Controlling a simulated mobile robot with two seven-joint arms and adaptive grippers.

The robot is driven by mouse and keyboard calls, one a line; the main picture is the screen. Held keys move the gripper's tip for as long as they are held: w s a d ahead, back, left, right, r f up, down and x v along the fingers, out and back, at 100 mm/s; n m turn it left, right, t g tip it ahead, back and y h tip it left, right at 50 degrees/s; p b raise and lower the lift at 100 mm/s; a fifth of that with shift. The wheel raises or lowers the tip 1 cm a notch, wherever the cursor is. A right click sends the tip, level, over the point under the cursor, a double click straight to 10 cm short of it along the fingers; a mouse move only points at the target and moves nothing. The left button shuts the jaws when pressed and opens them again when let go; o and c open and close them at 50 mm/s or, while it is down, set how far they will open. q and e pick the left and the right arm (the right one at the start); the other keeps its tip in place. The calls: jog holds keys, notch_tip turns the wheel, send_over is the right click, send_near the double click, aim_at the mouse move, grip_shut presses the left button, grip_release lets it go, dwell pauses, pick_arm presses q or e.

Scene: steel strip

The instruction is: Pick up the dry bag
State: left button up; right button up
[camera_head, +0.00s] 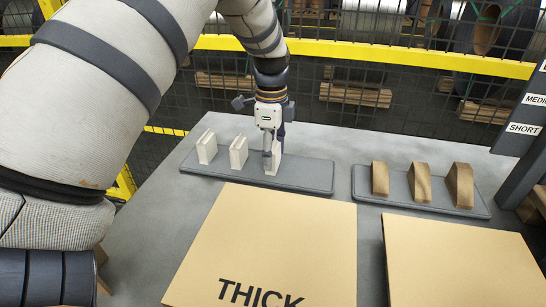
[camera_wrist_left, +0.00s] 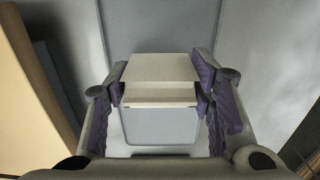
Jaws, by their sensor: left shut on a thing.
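Three pale, upright block-like pieces stand in a row on the left grey tray (camera_head: 305,178): a left one (camera_head: 206,147), a middle one (camera_head: 238,152) and a right one (camera_head: 277,158). Nothing in view is clearly marked as a dry bag. My left gripper (camera_head: 270,156) points down over the right pale piece and partly hides it. In the left wrist view, its purple-padded fingers are shut on both sides of this pale piece (camera_wrist_left: 160,70). I cannot tell whether the piece still touches the tray. My right gripper is not in view.
A second grey tray (camera_head: 405,197) holds three brown curved pieces (camera_head: 420,182). Two tan boards, one marked THICK (camera_head: 270,240) and another (camera_head: 455,260), lie in front. A dark post with SHORT and MEDIUM labels (camera_head: 523,128) stands at right. A yellow-railed mesh fence (camera_head: 420,60) runs behind.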

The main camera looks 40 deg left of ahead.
pick_arm(q)
notch_tip(320, 180, up, 3)
jog(key=shift+w+r, duration=0.1)
jog(key=s+d+r+p, duration=0.2)
jog(key=s+d+r, duration=0.7)
jog(key=s, duration=0.1)
jog(key=shift+s+d+r+p, duration=0.15)
jog(key=shift+s+r+p, duration=0.2)
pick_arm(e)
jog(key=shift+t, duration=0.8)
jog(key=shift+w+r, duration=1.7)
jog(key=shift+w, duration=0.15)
pick_arm(q)
jog(key=shift+f, duration=0.1)
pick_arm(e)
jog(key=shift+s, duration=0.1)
